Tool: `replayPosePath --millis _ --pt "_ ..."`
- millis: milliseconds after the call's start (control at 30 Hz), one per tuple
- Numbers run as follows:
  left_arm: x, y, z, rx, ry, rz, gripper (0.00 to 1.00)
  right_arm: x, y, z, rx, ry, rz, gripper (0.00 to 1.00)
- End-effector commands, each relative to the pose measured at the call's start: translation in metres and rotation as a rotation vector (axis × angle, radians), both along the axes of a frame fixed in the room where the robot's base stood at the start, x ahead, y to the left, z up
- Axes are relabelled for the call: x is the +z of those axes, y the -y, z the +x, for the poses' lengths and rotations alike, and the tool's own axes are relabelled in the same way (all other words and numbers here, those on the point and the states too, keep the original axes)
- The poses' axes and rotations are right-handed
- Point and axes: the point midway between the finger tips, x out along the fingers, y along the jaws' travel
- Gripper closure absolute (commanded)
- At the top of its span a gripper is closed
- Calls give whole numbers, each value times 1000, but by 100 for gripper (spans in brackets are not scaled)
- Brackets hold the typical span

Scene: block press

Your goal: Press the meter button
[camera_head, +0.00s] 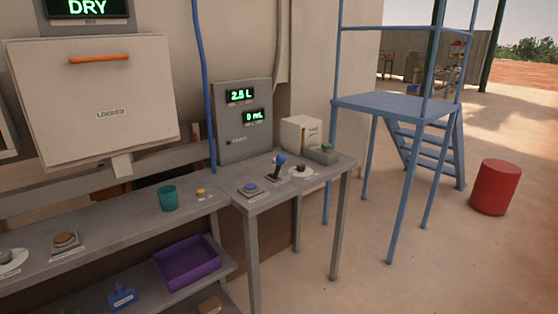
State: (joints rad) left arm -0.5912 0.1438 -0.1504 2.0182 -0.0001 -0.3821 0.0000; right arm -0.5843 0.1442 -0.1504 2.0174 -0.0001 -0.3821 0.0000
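A grey meter panel (245,140) stands at the back of the small grey table. Its green displays read about "2.5 L" and "0 mL", with a small dark spot and unreadable label below. A button with a blue-grey cap (249,187) sits on a labelled plate at the table's front left. A blue-knobbed lever (280,160) and a round white dial with a dark knob (299,171) are to its right. A grey block with a green top (326,149) is farther right. I cannot read which control is the meter's. Neither gripper is in view.
A teal cup (168,198) and a small yellow button (200,191) are on the left bench, with a brown button (65,240) nearer. A purple bin (187,263) is on the shelf below. A blue platform (392,106) and a red drum (495,188) stand right.

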Motion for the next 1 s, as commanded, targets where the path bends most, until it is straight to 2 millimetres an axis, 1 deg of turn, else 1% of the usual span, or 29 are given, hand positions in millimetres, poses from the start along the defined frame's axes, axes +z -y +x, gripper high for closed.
replayPosePath --millis 433,467,700,733,1000 --pt "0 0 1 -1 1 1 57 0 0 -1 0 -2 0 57" --pt "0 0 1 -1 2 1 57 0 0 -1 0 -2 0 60" --pt "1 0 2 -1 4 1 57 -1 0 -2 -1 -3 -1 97" --pt "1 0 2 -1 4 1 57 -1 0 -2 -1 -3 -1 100" --pt "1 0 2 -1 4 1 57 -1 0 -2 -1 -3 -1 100"
